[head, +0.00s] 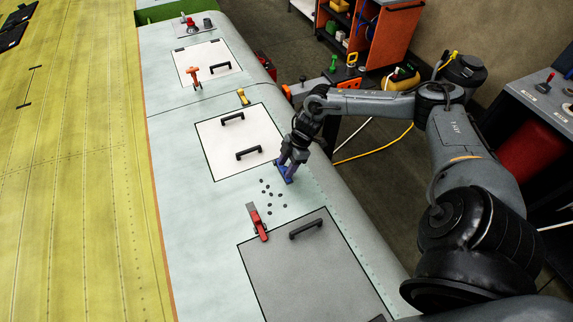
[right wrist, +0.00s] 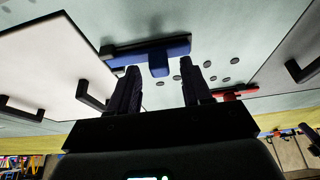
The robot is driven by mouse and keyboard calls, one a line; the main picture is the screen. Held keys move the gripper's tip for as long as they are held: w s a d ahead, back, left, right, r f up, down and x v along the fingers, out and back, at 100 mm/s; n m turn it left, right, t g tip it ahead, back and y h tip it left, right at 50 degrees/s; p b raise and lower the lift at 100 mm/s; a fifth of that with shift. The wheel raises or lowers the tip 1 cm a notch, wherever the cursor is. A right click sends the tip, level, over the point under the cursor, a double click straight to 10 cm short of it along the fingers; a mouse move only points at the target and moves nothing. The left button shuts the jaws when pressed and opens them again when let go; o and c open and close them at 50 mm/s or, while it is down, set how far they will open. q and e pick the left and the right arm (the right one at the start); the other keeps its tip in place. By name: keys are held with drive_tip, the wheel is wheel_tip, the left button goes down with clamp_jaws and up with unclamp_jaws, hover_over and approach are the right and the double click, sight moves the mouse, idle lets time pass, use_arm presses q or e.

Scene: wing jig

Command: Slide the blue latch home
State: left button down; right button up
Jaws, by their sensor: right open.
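The blue latch (head: 281,170) sits on the pale wing skin, beside the lower right corner of a white panel (head: 222,138). In the right wrist view the latch (right wrist: 178,48) is a blue bar along a dark base, with a blue knob (right wrist: 158,66) sticking out towards me. My right gripper (head: 288,170) is above the latch and partly hides it in the head view. In the right wrist view its two dark fingers (right wrist: 160,72) stand apart, with the knob between their tips. I cannot tell whether they touch it. My left gripper is not in view.
Several dark round spots (head: 269,193) lie below the latch. A red clamp (head: 258,223) stands beside a grey panel (head: 310,270) with a black handle. Black handles (head: 248,153) rise from the white panel. A yellow latch (head: 242,97) and an orange one (head: 194,75) stand farther up.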

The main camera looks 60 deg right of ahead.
drive_tip(key=shift+f, duration=0.15)
clamp_jaws()
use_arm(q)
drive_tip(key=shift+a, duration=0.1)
